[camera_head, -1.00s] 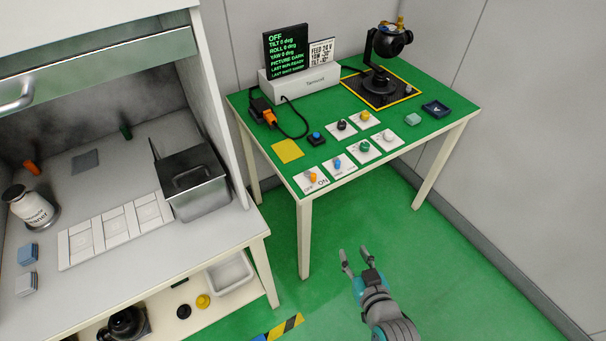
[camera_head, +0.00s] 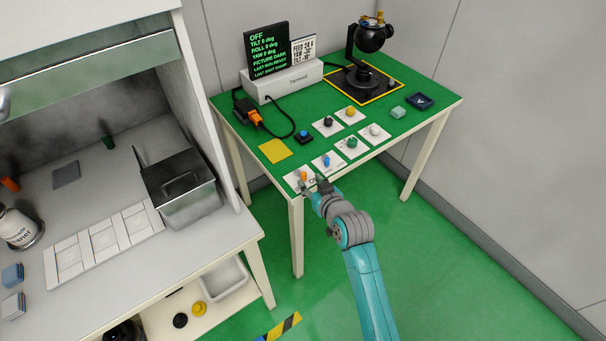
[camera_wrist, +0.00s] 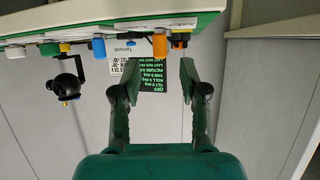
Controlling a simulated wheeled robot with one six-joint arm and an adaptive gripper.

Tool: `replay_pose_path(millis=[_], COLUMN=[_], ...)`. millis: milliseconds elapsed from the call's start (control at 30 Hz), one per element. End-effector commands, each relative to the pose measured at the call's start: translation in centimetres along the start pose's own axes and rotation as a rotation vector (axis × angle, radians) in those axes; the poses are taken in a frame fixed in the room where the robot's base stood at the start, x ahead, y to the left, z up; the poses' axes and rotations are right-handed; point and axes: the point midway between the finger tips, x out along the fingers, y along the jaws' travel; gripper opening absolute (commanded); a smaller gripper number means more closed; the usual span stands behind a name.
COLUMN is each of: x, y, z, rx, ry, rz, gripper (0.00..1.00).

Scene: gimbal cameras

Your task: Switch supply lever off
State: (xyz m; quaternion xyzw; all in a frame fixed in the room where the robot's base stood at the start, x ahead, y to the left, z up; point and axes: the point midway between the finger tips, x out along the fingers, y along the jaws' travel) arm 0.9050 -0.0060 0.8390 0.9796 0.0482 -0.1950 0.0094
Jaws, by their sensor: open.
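The orange lever (camera_head: 303,175) stands on a white plate at the front left corner of the green table; earlier lettering on this plate reads OFF and ON. My gripper (camera_head: 311,185) is at this plate, partly covering it. In the upside-down wrist view the orange lever (camera_wrist: 160,45) shows between and just beyond the fingertips of my open gripper (camera_wrist: 158,76). The jaws are empty, and contact with the lever cannot be told. The black display (camera_head: 268,55) reads OFF at the top, with tilt, roll and yaw at 0 deg and PICTURE DARK.
A blue lever (camera_head: 327,160) stands close by on the right, then a green knob (camera_head: 352,142) and a white one (camera_head: 374,129). A yellow pad (camera_head: 275,151) lies behind. The camera gimbal (camera_head: 365,55) stands at the back. Floor in front is clear.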

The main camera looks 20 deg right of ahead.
Motion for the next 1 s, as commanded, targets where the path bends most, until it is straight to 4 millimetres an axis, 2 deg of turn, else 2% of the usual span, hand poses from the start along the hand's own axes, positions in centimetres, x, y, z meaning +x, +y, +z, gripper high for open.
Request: replay_pose_path(millis=[100,333,500,767,800,967,1000], x=[2.2,5.2,6.2,6.3,6.3,6.3,6.3], y=[-0.1,-0.1,0.0,0.0,0.0,0.0,0.0], z=[0.0,0.0,0.0,0.0,0.0,0.0,0.0], rx=[0.000,0.000,0.000,0.000,0.000,0.000,0.000], ry=[0.000,-0.001,0.000,0.001,0.001,0.000,0.000], rz=[-0.001,-0.001,0.000,0.000,0.000,0.000,0.000], gripper=[0.43,0.43,0.43,0.43,0.41,0.01,0.00])
